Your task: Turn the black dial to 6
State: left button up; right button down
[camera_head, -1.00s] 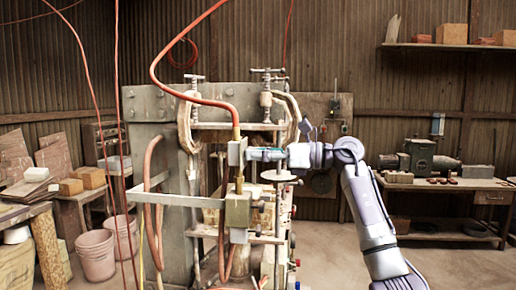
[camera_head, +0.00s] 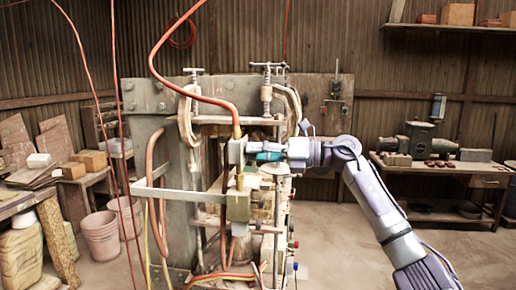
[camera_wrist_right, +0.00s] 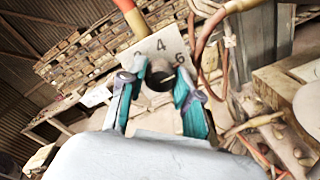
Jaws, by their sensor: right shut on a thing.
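The black dial (camera_wrist_right: 159,76) sits in front of a pale plate (camera_wrist_right: 147,49) in the right wrist view. The plate carries a 4 above the dial and a 6 to its right; another mark at left is partly hidden. The teal fingers of my right gripper (camera_wrist_right: 160,88) lie on both sides of the dial and are shut on it. In the head view my right gripper (camera_head: 258,151) reaches left to a grey box (camera_head: 236,152) on the press. The dial is hidden there, and its exact pointing is unclear. My left gripper is not in view.
The press frame (camera_head: 146,120) stands behind the box, with red hoses and cables around it. A round pale disc (camera_head: 275,168) is just below my gripper. A workbench (camera_head: 455,172) stands at right, and buckets (camera_head: 101,236) stand at left. Floor at right is clear.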

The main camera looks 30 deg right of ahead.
dwell(0.3)
jog(key=c, duration=0.8)
grip_release()
jog(key=v, duration=1.2)
